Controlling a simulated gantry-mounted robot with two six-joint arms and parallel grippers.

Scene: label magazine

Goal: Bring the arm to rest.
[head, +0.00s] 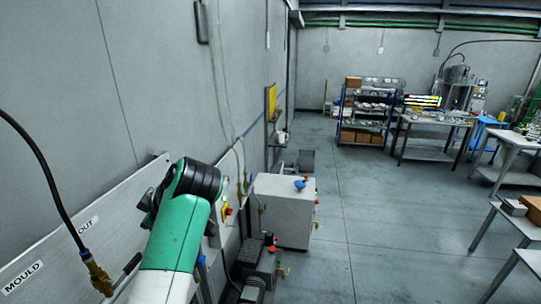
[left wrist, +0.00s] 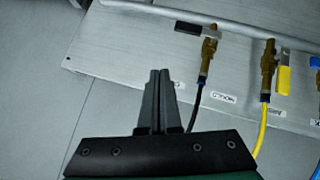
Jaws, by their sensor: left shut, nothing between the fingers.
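My left gripper (left wrist: 158,76) shows in the left wrist view with its two dark fingers together and nothing between them. My right gripper is in neither view.
The panel carries brass valves, one with a black hose (left wrist: 195,108) and one with a yellow hose (left wrist: 262,130). A grey cabinet (head: 283,210) and a dark pump (head: 258,265) stand beyond my arm. Tables line the right side. The middle floor (head: 375,220) is clear.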

